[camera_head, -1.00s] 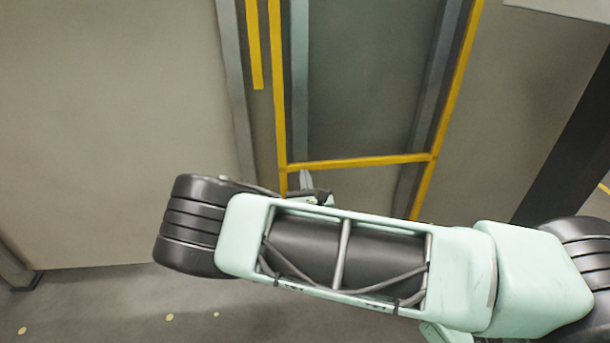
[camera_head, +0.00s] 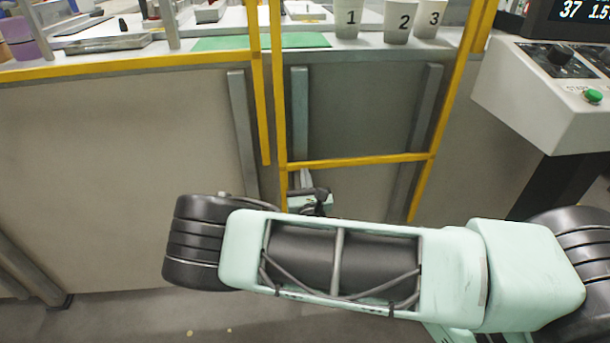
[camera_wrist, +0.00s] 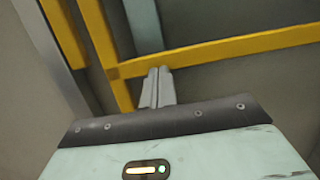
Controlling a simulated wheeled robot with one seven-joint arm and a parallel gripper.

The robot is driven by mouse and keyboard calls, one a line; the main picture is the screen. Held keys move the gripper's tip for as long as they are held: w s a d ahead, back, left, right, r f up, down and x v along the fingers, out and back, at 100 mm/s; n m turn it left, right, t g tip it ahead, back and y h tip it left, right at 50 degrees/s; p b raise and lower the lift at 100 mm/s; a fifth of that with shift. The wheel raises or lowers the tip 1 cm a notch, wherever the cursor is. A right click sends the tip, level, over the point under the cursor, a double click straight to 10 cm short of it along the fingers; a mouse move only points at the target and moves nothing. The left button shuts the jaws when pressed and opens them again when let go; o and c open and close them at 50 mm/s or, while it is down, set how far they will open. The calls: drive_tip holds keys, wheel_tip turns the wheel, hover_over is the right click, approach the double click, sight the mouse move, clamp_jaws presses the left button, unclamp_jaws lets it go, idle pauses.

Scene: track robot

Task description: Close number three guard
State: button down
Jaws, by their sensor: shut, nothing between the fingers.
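A yellow-framed guard (camera_head: 357,161) stands in front of the workbench, with a lower crossbar and two side bars running up past the counter edge. No number shows on it. A separate yellow post (camera_head: 260,110) stands just left of its left bar, with a narrow gap between. My gripper (camera_head: 305,178) is low at the guard's lower left corner, partly hidden by my arm. In the wrist view my gripper (camera_wrist: 158,73) has its fingers together and empty, just below the yellow crossbar (camera_wrist: 220,51) near the corner. I cannot tell whether they touch it.
Cups marked 1 (camera_head: 347,20), 2 (camera_head: 400,22) and 3 (camera_head: 431,18) stand on the counter behind the guard, beside a green mat (camera_head: 225,43). A control console (camera_head: 550,100) with a green button (camera_head: 593,96) is at right. Bare floor (camera_head: 130,320) shows at lower left.

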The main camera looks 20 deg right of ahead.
sight(303, 56)
wheel_tip(303, 56, up, 30)
drive_tip(key=p, duration=2.7)
drive_tip(key=shift+r, duration=0.15)
